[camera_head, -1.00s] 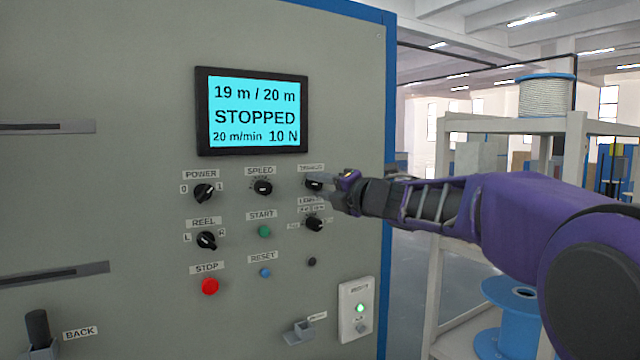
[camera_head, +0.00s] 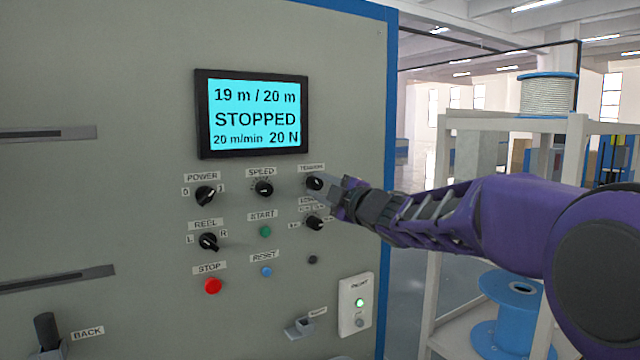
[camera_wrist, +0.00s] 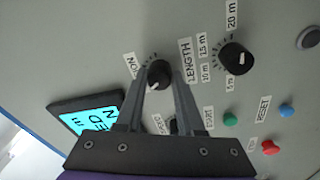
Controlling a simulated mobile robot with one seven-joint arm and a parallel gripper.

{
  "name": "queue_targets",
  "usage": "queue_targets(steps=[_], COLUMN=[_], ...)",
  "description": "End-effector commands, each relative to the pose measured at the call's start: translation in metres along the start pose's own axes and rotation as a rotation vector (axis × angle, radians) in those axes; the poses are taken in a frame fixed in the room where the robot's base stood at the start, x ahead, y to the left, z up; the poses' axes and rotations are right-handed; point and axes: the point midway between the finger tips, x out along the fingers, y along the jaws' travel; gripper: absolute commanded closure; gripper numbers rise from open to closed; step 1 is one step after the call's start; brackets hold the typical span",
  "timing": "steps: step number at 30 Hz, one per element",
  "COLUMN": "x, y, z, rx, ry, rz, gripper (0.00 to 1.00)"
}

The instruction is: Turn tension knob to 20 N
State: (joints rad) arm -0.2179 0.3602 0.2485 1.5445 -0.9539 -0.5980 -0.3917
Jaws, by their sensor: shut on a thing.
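The tension knob (camera_head: 314,183) is black and round, on the grey panel (camera_head: 130,200) below the screen's right end. My gripper (camera_head: 325,186) reaches it from the right, with its fingertips at the knob. In the wrist view the tension knob (camera_wrist: 158,74) sits between the two finger ends of my gripper (camera_wrist: 163,88), which is shut on it. The screen (camera_head: 255,115) reads "19 m / 20 m", "STOPPED", "20 m/min" and "20 N". The tension label is partly legible, and the scale around the knob is largely hidden.
The length knob (camera_head: 314,223) is just below my gripper, and the speed knob (camera_head: 264,189) is to its left. Green start (camera_head: 265,231), blue reset (camera_head: 266,271) and red stop (camera_head: 213,286) buttons sit lower. A white shelf (camera_head: 575,150) with spools stands at the right.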

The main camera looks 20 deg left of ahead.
Motion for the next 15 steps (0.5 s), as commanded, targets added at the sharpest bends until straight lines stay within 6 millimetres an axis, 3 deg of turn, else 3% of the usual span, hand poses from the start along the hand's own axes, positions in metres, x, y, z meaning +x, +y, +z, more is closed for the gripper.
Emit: queue_targets(steps=[15], x=[0.0001], y=[0.0010], z=[-0.0007], rx=[0.083], ry=[-0.003], rz=[0.009], gripper=[1.00])
